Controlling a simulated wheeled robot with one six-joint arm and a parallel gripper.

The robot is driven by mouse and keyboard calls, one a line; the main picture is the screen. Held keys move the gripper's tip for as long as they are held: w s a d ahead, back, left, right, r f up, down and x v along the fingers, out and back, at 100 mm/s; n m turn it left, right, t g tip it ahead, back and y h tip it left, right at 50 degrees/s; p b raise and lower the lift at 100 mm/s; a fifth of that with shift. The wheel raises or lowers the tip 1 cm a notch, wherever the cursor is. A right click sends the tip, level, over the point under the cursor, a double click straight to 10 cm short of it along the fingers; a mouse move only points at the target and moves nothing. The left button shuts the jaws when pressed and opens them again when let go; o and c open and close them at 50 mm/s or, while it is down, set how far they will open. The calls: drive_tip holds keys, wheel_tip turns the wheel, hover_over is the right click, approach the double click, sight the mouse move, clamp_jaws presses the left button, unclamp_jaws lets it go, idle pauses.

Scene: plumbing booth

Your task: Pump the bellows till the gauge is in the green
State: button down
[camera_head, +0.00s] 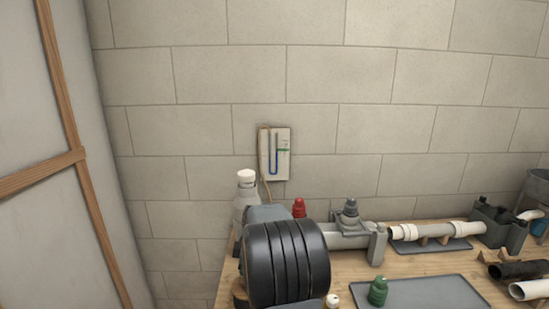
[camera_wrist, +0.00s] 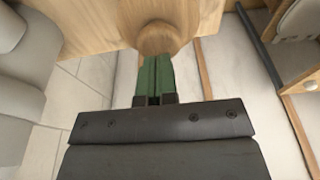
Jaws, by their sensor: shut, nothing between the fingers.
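The gauge (camera_head: 274,153) hangs on the block wall in the head view: a pale board with a blue U-shaped tube and a small green mark on its right side. The exact level against the mark is too small to read. In the wrist view, the tips lie at the lower edge of a round wooden knob (camera_wrist: 160,36); contact cannot be told.
A white-capped bottle (camera_head: 245,190) stands left. A wood-framed panel (camera_head: 75,160) bounds the left side.

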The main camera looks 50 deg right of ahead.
drive_tip(key=shift+f+b, duration=1.35)
drive_tip(key=shift+f, duration=0.45)
drive_tip(key=shift+r+p, duration=1.5)
drive_tip(key=shift+r, duration=0.65)
drive_tip(key=shift+f, duration=0.2)
drive_tip(key=shift+f+b, duration=1.75)
drive_tip(key=shift+f, duration=0.25)
drive_tip(key=shift+r+p, duration=1.5)
drive_tip(key=shift+r, duration=0.6)
